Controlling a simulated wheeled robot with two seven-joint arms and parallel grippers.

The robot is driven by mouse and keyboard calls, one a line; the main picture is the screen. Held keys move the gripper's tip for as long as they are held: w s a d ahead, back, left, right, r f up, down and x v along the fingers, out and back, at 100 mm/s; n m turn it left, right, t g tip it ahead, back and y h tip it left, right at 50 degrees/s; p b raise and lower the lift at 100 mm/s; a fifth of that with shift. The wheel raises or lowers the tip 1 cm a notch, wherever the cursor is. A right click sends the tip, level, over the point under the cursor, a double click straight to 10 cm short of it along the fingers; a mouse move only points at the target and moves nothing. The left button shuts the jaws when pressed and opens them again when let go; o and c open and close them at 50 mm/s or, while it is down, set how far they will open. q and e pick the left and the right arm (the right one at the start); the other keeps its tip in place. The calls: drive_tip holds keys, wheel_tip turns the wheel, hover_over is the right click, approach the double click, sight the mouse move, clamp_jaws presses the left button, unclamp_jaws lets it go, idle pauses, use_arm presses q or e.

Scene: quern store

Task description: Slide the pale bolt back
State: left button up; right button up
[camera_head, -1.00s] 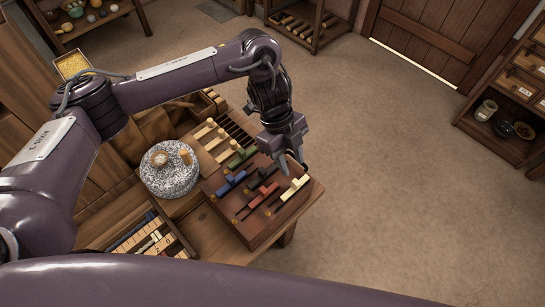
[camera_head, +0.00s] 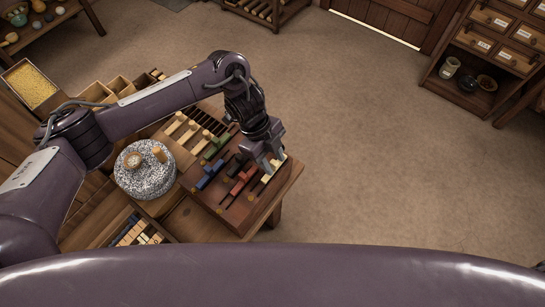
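The pale bolt (camera_head: 267,178) lies at the right end of a row of coloured bolts on a dark wooden block (camera_head: 228,217), near the table's right edge. My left gripper (camera_head: 273,168) points down at the pale bolt, its two fingers apart. The fingers cover part of the bolt, and I cannot tell whether they touch it. A red bolt (camera_head: 239,183) and a blue bolt (camera_head: 209,176) lie to its left, with a dark and a green bolt (camera_head: 217,146) farther back. My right gripper is not in view.
A speckled quern stone (camera_head: 144,180) with a wooden peg stands left of the block. A tray of small coloured pieces (camera_head: 137,233) lies in front. Shelves with drawers (camera_head: 494,47) stand at the far right. The floor right of the table is clear.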

use_arm(q)
drive_tip(key=c, duration=0.6)
clamp_jaws()
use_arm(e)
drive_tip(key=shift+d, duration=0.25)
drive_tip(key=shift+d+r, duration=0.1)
